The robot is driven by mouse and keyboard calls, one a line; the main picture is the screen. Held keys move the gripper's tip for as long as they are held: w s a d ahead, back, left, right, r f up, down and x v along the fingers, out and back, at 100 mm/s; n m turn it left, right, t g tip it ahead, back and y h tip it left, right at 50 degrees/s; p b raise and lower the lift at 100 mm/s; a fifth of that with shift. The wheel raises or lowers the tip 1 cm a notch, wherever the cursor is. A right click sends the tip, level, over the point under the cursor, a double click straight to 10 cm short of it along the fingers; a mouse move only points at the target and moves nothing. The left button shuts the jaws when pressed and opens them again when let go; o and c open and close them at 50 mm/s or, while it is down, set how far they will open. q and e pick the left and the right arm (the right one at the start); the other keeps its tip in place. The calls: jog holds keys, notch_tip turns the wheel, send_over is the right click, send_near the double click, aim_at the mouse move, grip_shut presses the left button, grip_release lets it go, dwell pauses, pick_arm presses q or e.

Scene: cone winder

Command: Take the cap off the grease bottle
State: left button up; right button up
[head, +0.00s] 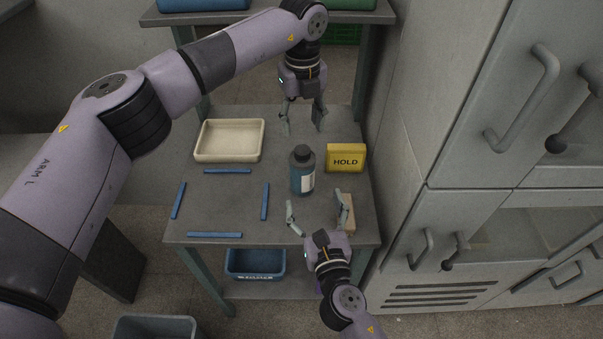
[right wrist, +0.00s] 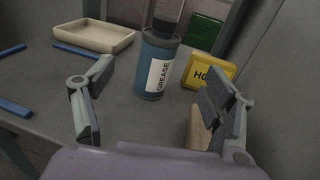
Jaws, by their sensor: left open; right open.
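The grease bottle (head: 302,172) stands upright on the grey table, blue with a white label. Its dark cap (head: 301,152) is on top. In the right wrist view the bottle (right wrist: 157,65) shows its GREASE label, and its top is cut off by the picture edge. My left gripper (head: 303,130) is open and empty, behind the bottle and pointing down. My right gripper (head: 315,197) is open on the near side of the bottle, its fingers pointing toward it. In the right wrist view its fingers (right wrist: 155,105) are spread apart, with the bottle beyond them and untouched.
A cream tray (head: 230,159) lies at the back left of the table (head: 225,204). A yellow HOLD block (head: 345,158) stands right of the bottle. A wooden block (head: 348,213) lies beside my right gripper. Blue strips (head: 265,201) mark the left side. Grey cabinets (head: 455,225) stand on the right.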

aim_at(304, 166)
pick_arm(q)
jog(key=shift+w+f, duration=0.15)
jog(key=shift+w, duration=0.05)
pick_arm(e)
jog(key=x, duration=1.4)
jog(key=shift+w, duration=0.2)
jog(key=shift+c, duration=0.2)
